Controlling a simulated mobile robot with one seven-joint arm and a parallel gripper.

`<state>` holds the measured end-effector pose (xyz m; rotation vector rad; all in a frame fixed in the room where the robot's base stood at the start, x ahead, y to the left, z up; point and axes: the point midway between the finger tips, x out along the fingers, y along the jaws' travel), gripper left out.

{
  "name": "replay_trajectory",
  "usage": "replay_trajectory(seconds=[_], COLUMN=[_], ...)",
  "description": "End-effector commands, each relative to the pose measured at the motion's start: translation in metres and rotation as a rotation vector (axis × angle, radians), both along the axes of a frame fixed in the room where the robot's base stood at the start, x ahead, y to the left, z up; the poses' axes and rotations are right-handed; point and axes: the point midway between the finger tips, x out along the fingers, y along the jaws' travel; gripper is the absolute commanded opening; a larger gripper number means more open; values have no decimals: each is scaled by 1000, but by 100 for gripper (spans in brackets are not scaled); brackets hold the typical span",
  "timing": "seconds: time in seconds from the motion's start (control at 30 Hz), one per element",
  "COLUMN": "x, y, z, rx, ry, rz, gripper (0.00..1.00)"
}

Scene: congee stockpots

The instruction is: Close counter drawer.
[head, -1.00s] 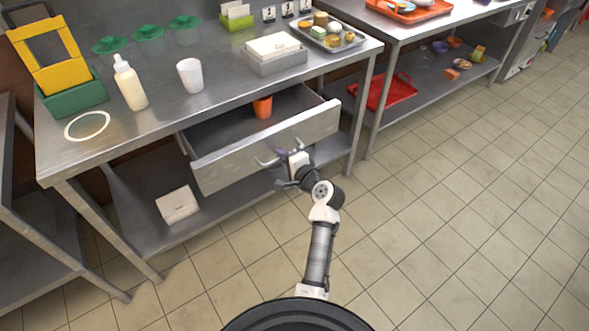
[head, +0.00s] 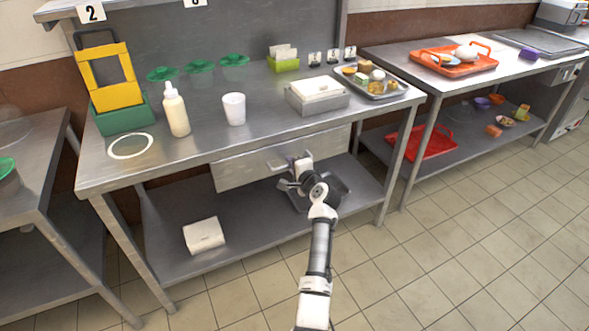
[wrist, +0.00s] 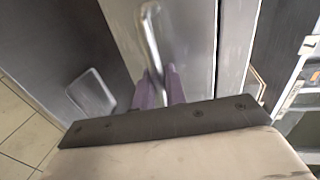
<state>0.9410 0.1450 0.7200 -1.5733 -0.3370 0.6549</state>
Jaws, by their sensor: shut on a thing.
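The counter drawer's grey metal front (head: 238,171) sits under the left steel counter, and no open interior shows above it in the head view. It looks flush or nearly flush; a small gap cannot be ruled out. The drawer handle (head: 275,163) is a metal bar on the front. My gripper (head: 293,168) is at the handle. In the wrist view, the purple fingers of my gripper (wrist: 160,88) are closed around the metal handle (wrist: 150,40), against the drawer front (wrist: 190,45). The drawer's contents are hidden.
On the counter (head: 200,150) stand a squeeze bottle (head: 176,112), a white cup (head: 234,109), a white-topped box (head: 318,94) and a food tray (head: 375,88). A white box (head: 204,235) lies on the lower shelf. The tiled floor (head: 400,270) at right is clear.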

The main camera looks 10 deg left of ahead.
Motion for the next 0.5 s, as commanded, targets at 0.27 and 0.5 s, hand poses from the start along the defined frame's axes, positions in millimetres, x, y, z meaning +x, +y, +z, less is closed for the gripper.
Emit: replay_trajectory(seconds=[0.27, 0.5], x=[3, 2], y=[1, 1], z=[6, 4], rx=[2, 1], ry=[-11, -9], rz=[-4, -3], gripper=[0, 30])
